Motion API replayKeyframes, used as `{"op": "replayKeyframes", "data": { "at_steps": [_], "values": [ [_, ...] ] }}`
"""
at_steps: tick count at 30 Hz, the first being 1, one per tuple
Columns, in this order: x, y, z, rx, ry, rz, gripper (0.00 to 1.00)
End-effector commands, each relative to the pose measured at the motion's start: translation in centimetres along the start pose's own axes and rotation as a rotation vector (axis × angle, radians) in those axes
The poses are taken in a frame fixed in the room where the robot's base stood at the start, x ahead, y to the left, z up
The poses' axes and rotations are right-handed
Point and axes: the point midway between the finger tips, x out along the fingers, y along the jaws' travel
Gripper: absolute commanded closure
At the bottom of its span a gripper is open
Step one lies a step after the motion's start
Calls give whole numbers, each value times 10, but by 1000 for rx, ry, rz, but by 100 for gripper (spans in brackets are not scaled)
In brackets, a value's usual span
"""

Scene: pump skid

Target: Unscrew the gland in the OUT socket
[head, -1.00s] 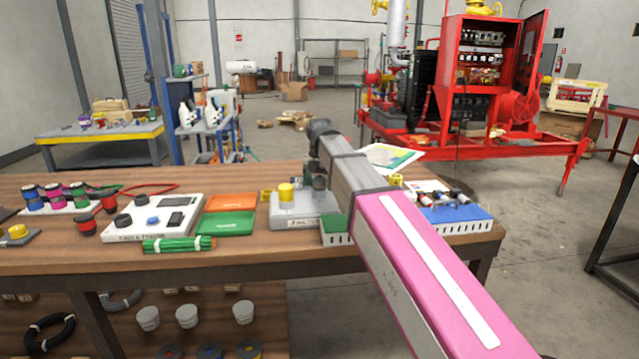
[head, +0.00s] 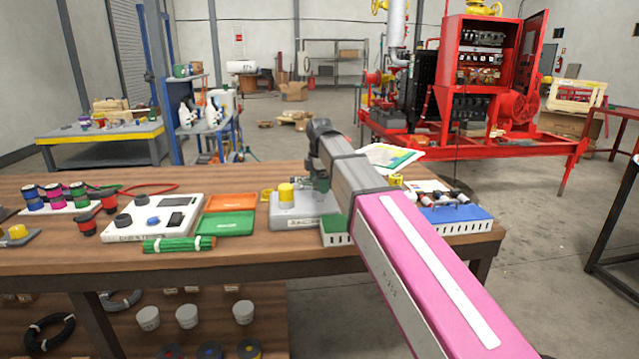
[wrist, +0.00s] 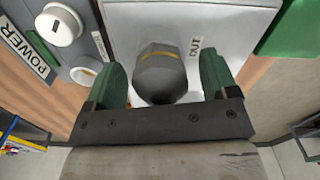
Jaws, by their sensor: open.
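The gland (wrist: 160,72) is a dark grey faceted cap with a yellow stripe across it, in the wrist view. It sits on a white block (wrist: 190,14) beside a small OUT label (wrist: 195,47). My gripper (wrist: 163,70) is open, with one green finger on the left of the gland and one on the right. Narrow gaps seem to show at both sides; contact lower down cannot be told. The socket under the gland is hidden. In the head view my arm covers most of the gripper and the gland.
A grey box labelled POWER (wrist: 85,45) with a round white knob (wrist: 60,24) stands close on the left. A green piece (wrist: 290,30) lies to the right. On the bench (head: 110,255) are a switch panel (head: 155,218) and green and orange trays (head: 228,222).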

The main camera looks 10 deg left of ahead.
Motion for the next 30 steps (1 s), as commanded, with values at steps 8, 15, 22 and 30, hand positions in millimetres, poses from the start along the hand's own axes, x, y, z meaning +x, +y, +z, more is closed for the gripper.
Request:
{"op": "replayKeyframes", "data": {
  "at_steps": [8,15,22,30],
  "values": [
    [0,0,0,-2,0,0,63],
    [0,0,0,-33,0,0,73],
    [0,0,0,-275,0,0,73],
    [0,0,0,-423,0,0,73]
  ]
}}
